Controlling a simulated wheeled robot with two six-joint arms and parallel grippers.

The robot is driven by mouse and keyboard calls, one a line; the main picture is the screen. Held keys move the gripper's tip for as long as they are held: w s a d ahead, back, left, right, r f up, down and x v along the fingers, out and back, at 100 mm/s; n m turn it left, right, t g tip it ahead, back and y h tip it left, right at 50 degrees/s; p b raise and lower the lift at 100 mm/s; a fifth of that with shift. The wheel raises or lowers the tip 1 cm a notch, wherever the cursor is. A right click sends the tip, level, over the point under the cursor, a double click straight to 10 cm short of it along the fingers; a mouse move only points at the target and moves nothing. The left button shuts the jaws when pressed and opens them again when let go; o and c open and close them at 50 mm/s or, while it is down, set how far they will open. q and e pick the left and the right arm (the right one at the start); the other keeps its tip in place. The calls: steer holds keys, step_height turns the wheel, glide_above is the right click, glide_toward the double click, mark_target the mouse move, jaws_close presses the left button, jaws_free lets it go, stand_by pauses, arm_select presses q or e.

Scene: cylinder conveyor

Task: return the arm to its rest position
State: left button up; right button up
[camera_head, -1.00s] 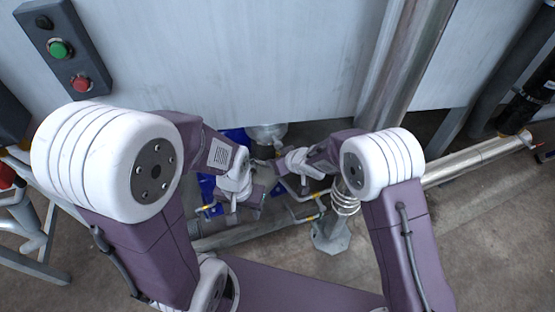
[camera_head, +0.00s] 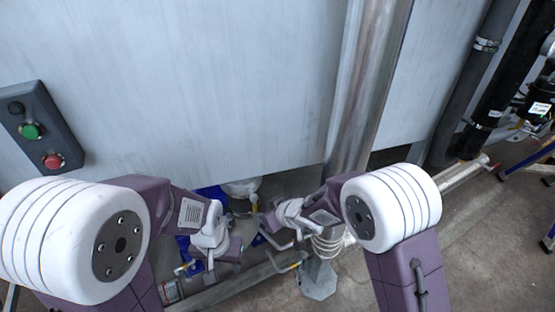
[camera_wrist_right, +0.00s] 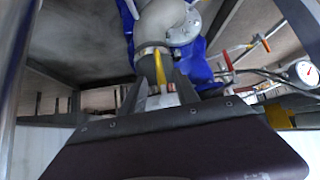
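My left gripper (camera_head: 228,250) is folded in at the lower middle of the head view, below and left of the right one. My right gripper (camera_head: 270,222) is folded in toward it, a short gap away. Both hang in front of the pale panel's lower edge. I see nothing held in either, but the fingers are too small and too hidden to tell open from shut.
A large pale panel (camera_head: 220,80) and metal post (camera_head: 362,90) stand ahead. A button box (camera_head: 42,125) is at left. Pipework with blue parts lies below the panel; a gauge (camera_wrist_right: 304,74) shows in the wrist view.

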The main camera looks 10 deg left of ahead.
steer(key=shift+d, duration=0.1)
steer(key=s+d+m+h, duration=0.3)
steer(key=d+m+h, duration=0.2)
steer(key=d, duration=1.5)
steer(key=s+d+m+g+h, duration=0.2)
steer(key=s+d+m+g, duration=0.2)
steer(key=s+d, duration=0.6)
steer(key=s+a+r+p, duration=0.1)
steer(key=s+r+p, duration=0.1)
steer(key=r+p, duration=0.8)
steer(key=s+r+p, duration=0.2)
steer(key=r+p, duration=0.8)
steer(key=shift+s+a+r+m+g+y, duration=0.3)
steer(key=shift+s+a+g, duration=0.05)
steer(key=shift+a+g, duration=0.05)
